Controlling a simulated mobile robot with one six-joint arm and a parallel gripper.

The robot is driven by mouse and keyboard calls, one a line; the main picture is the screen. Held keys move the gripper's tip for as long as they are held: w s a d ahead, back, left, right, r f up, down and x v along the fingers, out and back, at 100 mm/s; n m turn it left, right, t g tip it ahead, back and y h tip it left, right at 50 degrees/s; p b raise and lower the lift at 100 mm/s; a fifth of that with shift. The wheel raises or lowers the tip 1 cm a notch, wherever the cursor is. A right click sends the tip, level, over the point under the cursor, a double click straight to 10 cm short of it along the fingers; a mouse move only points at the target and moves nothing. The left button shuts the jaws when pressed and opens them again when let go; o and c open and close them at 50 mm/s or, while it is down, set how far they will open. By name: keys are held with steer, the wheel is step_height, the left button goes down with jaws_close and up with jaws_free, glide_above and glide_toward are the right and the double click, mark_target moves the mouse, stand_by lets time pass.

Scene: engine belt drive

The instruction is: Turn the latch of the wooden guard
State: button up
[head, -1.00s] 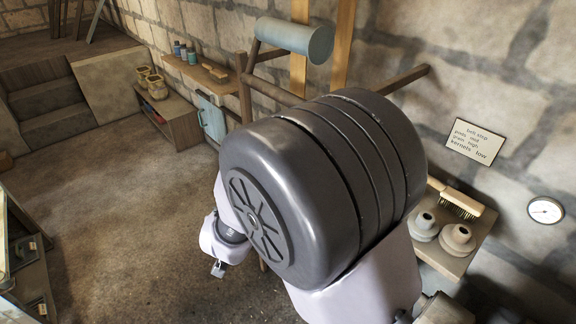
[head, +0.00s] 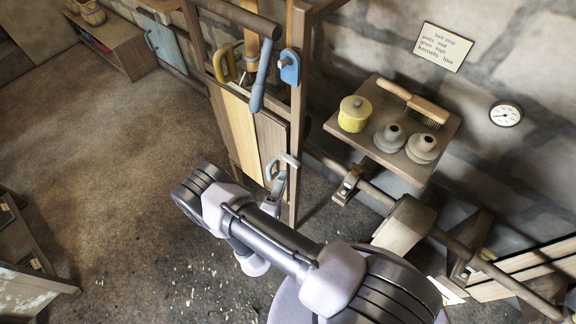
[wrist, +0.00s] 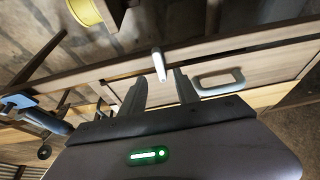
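The wooden guard (head: 238,130) is an upright plank panel in a timber frame; in the wrist view its planks (wrist: 115,72) run across the picture. The latch (head: 291,160) is a small pale grey bar at its right edge; in the wrist view it is a pale peg (wrist: 159,64) just ahead of my fingertips. A grey U-shaped handle (wrist: 220,80) is on the guard right of the latch. My gripper (wrist: 160,82) is open, its two fingers apart and lined up on either side of the latch's end. I cannot tell whether they touch it. In the head view my gripper (head: 278,186) is just below the latch.
A blue lever (head: 262,76) and a blue bracket (head: 290,68) are above the guard. A wall shelf (head: 358,93) to the right holds a yellow pot (head: 355,113), a brush (head: 425,108) and grey pots. A shaft (head: 455,248) runs below it. Floor at left is open.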

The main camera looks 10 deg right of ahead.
mark_target(289, 163)
steer(key=b+x, duration=0.1)
steer(key=x, duration=0.5)
steer(key=shift+w+d, duration=0.15)
steer(key=shift+w, duration=0.2)
steer(key=shift+c, duration=0.5)
jaws_close()
